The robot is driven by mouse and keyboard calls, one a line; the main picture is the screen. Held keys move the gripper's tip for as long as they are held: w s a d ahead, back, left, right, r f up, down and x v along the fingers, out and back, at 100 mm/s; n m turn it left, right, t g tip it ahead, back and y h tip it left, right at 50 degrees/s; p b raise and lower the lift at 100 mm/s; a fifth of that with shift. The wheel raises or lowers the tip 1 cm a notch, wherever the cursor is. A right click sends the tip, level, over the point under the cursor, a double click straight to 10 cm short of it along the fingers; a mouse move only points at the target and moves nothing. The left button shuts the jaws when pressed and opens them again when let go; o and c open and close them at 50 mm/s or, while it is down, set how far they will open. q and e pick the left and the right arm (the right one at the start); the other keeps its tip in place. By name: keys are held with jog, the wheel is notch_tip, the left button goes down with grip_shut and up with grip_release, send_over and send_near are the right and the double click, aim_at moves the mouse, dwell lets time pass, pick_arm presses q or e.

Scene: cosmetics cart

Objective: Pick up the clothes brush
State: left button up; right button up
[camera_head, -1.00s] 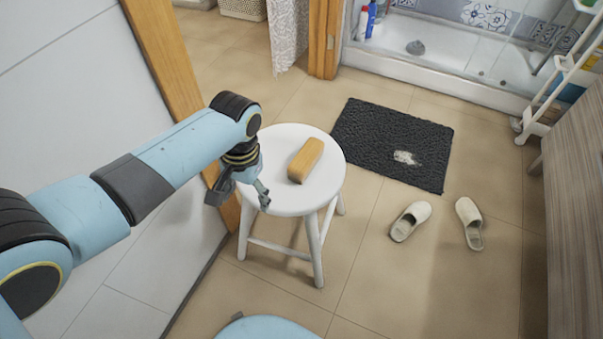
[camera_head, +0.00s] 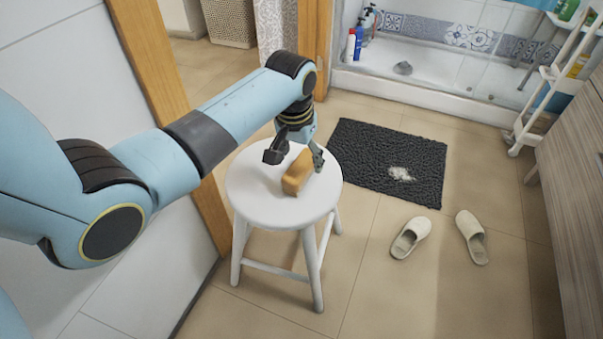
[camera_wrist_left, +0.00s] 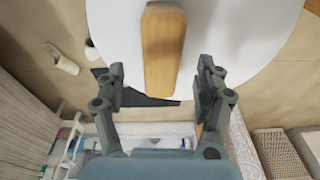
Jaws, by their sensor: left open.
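The clothes brush (camera_head: 297,173) is a tan wooden block on the round white stool (camera_head: 250,204). In the head view my left gripper (camera_head: 296,158) is above the brush's far end and covers part of it. In the left wrist view the brush (camera_wrist_left: 163,50) points lengthwise toward the gap between the two fingers. My left gripper (camera_wrist_left: 162,85) is open there, one finger on each side of the brush's near end, with room on both sides. I cannot tell whether a finger touches it. My right gripper is not in view.
A dark bath mat (camera_head: 385,165) lies right of the stool. A pair of slippers (camera_head: 440,238) stands on the floor. A shower tray (camera_head: 430,90) is at the back, and a white shelf cart (camera_head: 545,95) is at the right. A wooden door frame (camera_head: 160,75) is close on the left.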

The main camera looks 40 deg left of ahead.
aim_at(301, 164)
pick_arm(q)
notch_tip(301, 164, down, 3)
jog(key=shift+w+a+r+b, duration=0.1)
jog(key=shift+r+b, duration=0.05)
jog(key=shift+b, duration=0.45)
jog(key=shift+w+f+b, duration=0.2)
jog(key=shift+f+b, duration=0.15)
jog(key=shift+f, duration=0.4)
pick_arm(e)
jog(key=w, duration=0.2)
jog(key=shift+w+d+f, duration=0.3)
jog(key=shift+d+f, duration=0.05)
pick_arm(q)
jog(key=c, duration=1.4)
jog(key=shift+o, duration=0.2)
jog(key=shift+r, duration=0.15)
